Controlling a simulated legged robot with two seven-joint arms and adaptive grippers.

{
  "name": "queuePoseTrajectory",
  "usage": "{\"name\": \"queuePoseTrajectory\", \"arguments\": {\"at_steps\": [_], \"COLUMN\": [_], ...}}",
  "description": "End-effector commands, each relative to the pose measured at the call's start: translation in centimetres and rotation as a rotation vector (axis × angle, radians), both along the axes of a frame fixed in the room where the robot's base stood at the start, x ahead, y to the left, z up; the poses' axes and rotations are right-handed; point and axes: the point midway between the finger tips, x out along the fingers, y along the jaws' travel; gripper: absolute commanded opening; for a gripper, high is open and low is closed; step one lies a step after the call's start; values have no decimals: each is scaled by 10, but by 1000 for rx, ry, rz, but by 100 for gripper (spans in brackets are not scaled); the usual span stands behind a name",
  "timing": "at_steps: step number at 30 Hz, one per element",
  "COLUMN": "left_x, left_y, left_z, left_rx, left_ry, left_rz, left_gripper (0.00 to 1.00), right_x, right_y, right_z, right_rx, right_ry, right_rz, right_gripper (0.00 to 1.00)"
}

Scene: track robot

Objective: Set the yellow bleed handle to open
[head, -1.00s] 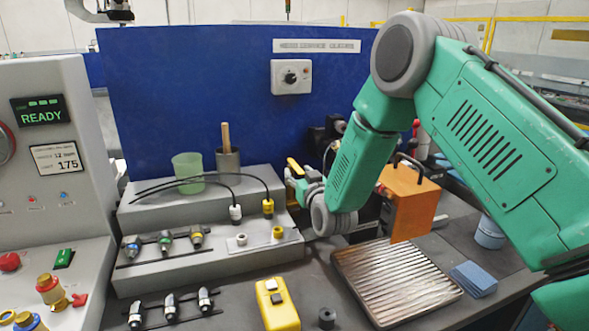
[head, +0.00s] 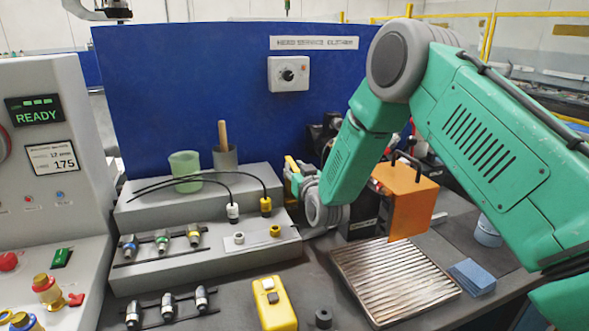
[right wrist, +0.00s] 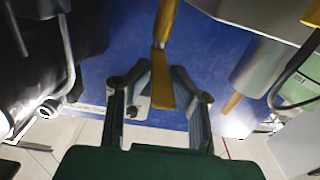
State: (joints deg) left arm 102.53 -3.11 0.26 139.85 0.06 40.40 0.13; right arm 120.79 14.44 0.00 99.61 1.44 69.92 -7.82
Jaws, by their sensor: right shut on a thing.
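The yellow bleed handle (head: 290,164) stands close in front of the blue panel, left of my right arm. In the right wrist view the yellow handle (right wrist: 163,80) runs down between the two fingers. My right gripper (head: 294,177) is shut on it; the gripper (right wrist: 161,97) also shows in the right wrist view with a finger on each side of the yellow bar. In the head view the handle looks nearly upright. Its pivot and any open or shut marking are hidden or too small to tell. My left gripper is not in view.
An orange box (head: 405,198) stands just right of the gripper, behind a ribbed metal tray (head: 395,280). The grey stepped rack (head: 200,262) with cables and connectors is to the left. The blue panel (head: 190,90) is behind. A yellow device (head: 276,312) lies in front.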

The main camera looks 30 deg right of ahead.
Motion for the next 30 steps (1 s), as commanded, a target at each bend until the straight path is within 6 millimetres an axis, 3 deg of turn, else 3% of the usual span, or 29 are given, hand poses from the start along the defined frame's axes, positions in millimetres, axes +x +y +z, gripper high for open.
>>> {"name": "queuePoseTrajectory", "arguments": {"at_steps": [11, 30], "left_x": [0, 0], "left_y": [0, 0], "left_z": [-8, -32], "left_rx": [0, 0], "left_ry": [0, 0], "left_rz": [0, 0], "left_gripper": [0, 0], "right_x": [6, 25], "right_y": [13, 38], "right_z": [-1, -2], "right_rx": [-1, 3], "right_ry": [-4, -4], "right_rz": [-185, -746], "right_gripper": [0, 0]}}
